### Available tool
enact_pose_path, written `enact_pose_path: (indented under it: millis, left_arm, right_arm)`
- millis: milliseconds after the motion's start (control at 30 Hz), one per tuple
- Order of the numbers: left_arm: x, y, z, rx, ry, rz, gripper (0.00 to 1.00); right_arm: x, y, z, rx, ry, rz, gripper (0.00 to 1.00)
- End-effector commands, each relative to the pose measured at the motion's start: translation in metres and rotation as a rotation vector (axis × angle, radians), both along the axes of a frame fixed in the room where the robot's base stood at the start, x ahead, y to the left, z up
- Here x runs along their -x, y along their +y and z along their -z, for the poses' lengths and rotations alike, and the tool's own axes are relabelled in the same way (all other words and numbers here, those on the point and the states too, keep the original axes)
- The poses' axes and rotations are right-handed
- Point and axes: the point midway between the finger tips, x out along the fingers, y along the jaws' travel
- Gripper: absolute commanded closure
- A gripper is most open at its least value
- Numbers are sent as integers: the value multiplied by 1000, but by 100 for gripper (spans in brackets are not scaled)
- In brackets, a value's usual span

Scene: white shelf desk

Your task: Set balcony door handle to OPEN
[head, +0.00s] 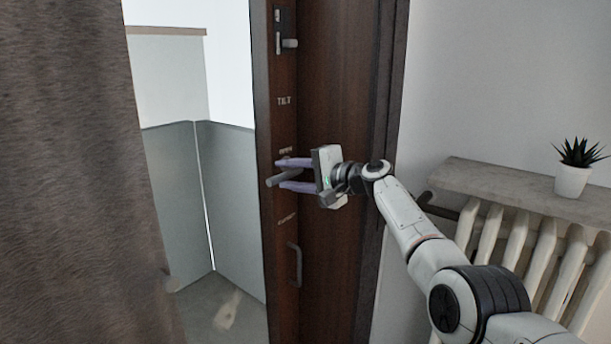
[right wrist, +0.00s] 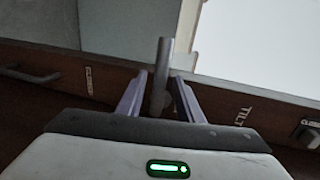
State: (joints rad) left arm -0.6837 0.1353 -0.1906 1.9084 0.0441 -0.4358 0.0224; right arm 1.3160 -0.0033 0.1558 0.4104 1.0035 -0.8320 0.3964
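The dark brown balcony door (head: 340,90) stands with its edge toward me. Its grey lever handle (head: 284,178) lies roughly level, pointing left past the frame edge, close to a small label (head: 286,150) that I cannot read for sure. A TILT label (head: 284,100) is above it and another label is below. My right gripper (head: 287,174) has its purple fingers above and below the handle. In the right wrist view the handle (right wrist: 162,70) stands between the two fingers, with visible gaps, so the gripper looks open around it. My left gripper is not in view.
A lock fitting (head: 286,42) is higher on the door, and a fixed pull (head: 295,264) is lower. A brown curtain (head: 75,170) hangs at left. A radiator (head: 530,245) under a stone shelf (head: 500,186) with a potted plant (head: 573,175) stands at right.

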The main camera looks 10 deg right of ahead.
Motion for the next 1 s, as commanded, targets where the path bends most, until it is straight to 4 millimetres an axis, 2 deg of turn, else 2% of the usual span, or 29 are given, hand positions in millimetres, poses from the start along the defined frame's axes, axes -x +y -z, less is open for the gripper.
enact_pose_path:
  millis: [300,800,1000]
  left_arm:
    - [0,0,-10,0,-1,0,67]
    - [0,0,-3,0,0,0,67]
    - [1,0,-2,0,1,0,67]
  right_arm:
    - [18,-14,-4,3,0,0,67]
    - [66,-55,-16,2,-1,1,67]
    - [75,-62,-19,1,0,0,67]
